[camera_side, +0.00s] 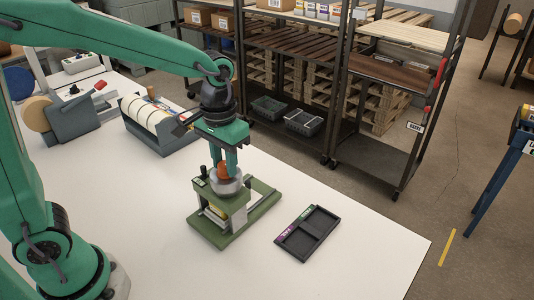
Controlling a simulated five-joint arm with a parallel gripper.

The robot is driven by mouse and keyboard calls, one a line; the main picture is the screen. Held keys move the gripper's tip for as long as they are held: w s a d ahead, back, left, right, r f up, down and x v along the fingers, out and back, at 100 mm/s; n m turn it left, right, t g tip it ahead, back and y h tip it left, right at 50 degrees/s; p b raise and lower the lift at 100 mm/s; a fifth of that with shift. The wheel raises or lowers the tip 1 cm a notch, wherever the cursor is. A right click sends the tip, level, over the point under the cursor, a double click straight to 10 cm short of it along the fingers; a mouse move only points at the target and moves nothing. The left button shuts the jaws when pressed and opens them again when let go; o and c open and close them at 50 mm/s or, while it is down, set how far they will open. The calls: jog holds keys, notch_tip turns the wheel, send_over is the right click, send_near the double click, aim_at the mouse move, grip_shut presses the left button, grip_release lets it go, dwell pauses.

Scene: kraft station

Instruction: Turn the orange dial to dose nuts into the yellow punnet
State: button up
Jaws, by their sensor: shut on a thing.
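The orange dial (223,169) sits on top of a round grey drum on the green dosing stand (250,213). My gripper (224,170) points straight down over the stand, and its fingers are shut on the dial, one on each side. The fingers hide part of the dial, so its angle cannot be told. A small yellow thing, likely the yellow punnet (240,217), shows in part under the drum, inside the stand. Its contents are hidden, and no nuts can be made out.
A black two-compartment tray (307,234) with purple and green labels lies right of the stand, empty. A grey box with rolls (155,124) and a tape dispenser (72,117) stand behind on the left. The white table (341,273) is clear in front.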

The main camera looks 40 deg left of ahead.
aim_at(224, 164)
dwell(0.5)
jog(key=o, duration=1)
jog(key=shift+c, duration=0.2)
jog(key=shift+r, duration=0.15)
jog(key=shift+r, duration=3.8)
jog(key=shift+s+a+r, duration=0.2)
jog(key=shift+s+a, duration=0.2)
jog(key=shift+s, duration=0.05)
jog(key=s+a+f+t, duration=0.1)
jog(key=s+a+t, duration=0.4)
jog(key=s, duration=0.6)
jog(key=shift+a+f+t, duration=0.3)
jog(key=shift+a+f, duration=0.05)
jog(key=shift+a, duration=0.75)
